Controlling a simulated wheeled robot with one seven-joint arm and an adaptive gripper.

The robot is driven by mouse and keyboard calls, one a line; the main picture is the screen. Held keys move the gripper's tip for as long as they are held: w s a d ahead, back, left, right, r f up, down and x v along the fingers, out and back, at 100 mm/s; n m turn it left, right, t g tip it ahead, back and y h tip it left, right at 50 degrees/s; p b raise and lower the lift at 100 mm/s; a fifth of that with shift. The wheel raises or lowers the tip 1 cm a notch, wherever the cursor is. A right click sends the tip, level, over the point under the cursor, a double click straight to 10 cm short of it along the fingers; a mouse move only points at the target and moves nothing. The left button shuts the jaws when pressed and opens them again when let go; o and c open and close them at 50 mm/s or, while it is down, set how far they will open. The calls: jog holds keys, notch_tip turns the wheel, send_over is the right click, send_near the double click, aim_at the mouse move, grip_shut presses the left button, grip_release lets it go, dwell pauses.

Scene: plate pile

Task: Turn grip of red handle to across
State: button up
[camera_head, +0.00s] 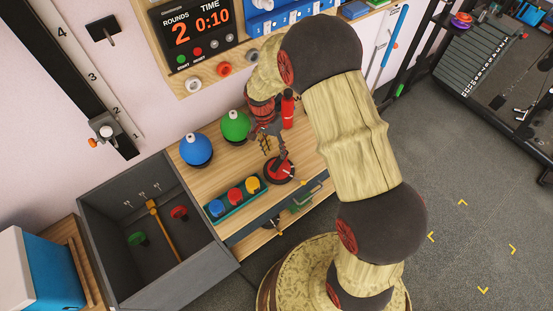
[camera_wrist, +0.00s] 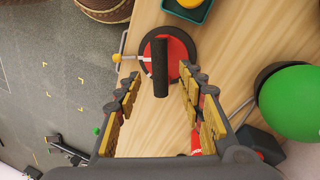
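The red handle's round base (camera_head: 283,178) is a red disc with a dark rim on the wooden bench top, and it also shows in the wrist view (camera_wrist: 182,52). A black bar-shaped grip (camera_wrist: 160,68) rises from it toward my wrist camera and looks lengthwise in that picture. A white mark lies on the disc beside the grip. My gripper (camera_head: 268,143) is above the handle, pointing down. In the wrist view its two fingers (camera_wrist: 160,83) are apart, one on each side of the grip, with gaps on both sides. Its distance above the grip is hard to tell.
A green ball (camera_head: 235,125) and a blue ball (camera_head: 196,149) stand left of my gripper. A red cylinder (camera_head: 288,109) stands close behind it. A tray (camera_head: 232,207) with blue, red and yellow knobs lies left of the handle. A grey open box (camera_head: 105,218) is further left.

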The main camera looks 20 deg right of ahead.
aim_at(278, 160)
jog(key=f, duration=0.2)
jog(key=f+b, duration=0.1)
jog(key=s+f, duration=0.1)
jog(key=f, duration=0.1)
jog(key=shift+d+f, duration=0.3)
jog(key=shift+d, duration=0.1)
jog(key=shift+c, duration=1.3)
grip_shut()
